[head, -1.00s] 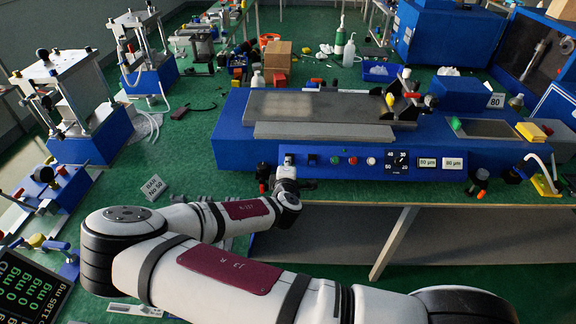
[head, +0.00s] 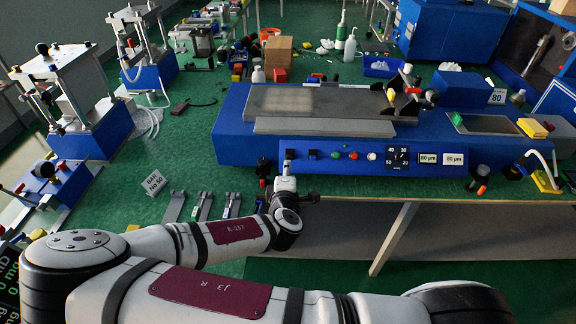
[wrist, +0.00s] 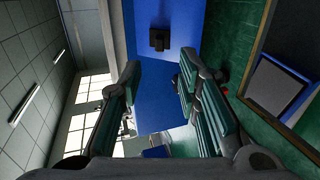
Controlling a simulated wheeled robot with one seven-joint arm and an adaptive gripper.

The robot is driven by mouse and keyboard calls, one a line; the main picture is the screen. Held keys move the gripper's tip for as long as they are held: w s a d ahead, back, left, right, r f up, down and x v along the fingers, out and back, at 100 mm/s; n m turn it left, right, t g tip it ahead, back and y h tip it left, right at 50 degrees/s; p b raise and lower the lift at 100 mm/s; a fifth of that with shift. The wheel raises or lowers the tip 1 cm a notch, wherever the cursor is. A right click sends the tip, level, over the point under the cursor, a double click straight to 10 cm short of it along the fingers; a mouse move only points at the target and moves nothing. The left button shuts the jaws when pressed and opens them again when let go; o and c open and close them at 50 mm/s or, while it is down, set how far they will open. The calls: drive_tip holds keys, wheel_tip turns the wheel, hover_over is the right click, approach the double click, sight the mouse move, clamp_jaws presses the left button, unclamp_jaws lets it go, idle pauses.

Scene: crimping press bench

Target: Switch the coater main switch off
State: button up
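The coater (head: 240,135) is the long blue machine with a grey bed on the bench. Its front panel has a small black switch (head: 312,154) at the left, beside green, red and white buttons. I cannot tell for certain that this is the main switch. In the wrist view a black block-like switch (wrist: 158,39) stands on the blue face, beyond the fingertips. My gripper (wrist: 160,70) is open, with its two fingers apart and nothing seen between them but the blue face. In the head view my gripper (head: 287,168) is at the panel's left end, partly hiding it.
Blue presses (head: 95,135) stand further left. A cardboard box (head: 279,52) stands behind.

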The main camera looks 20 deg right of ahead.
drive_tip(key=v, duration=0.3)
drive_tip(key=shift+s, duration=0.3)
